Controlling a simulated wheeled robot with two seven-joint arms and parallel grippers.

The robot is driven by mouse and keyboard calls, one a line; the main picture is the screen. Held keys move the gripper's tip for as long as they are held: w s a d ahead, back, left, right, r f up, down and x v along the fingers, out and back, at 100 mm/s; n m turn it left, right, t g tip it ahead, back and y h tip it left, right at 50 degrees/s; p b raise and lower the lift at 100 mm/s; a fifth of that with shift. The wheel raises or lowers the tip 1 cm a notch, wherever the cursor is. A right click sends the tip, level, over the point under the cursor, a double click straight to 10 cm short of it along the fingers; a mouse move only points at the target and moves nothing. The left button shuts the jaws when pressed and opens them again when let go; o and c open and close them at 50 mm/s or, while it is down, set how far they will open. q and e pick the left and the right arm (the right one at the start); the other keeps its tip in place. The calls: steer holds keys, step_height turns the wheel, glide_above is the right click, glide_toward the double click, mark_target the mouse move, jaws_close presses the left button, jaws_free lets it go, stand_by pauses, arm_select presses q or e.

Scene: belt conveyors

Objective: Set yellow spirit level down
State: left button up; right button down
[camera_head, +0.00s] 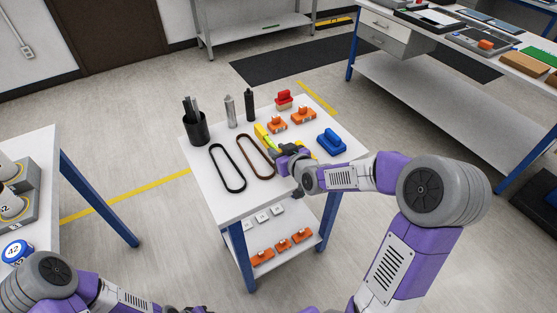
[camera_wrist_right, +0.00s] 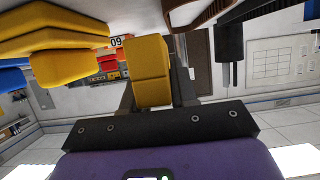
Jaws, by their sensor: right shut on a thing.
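The yellow spirit level (camera_head: 262,135) is at the small white table, beside the brown belt. My right gripper (camera_head: 283,152) reaches over the table from the right and is shut on the level. In the right wrist view a yellow block, part of the level (camera_wrist_right: 148,70), sits between the fingers. The gripper hides part of the level in the head view, and I cannot tell whether the level touches the tabletop. My left arm shows at the bottom left, with its gripper out of view.
The white table (camera_head: 208,170) bears a black belt (camera_head: 227,168), a brown belt (camera_head: 255,157), a black cup of tools (camera_head: 196,126), two upright tubes, orange parts (camera_head: 303,115), a red part (camera_head: 284,98) and a blue part (camera_head: 331,142). Its lower shelf holds more parts.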

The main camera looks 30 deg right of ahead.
steer(key=shift+f+b, duration=0.4)
steer(key=shift+f, duration=1.15)
steer(key=shift+f, duration=0.2)
steer(key=c, duration=0.9)
jaws_free()
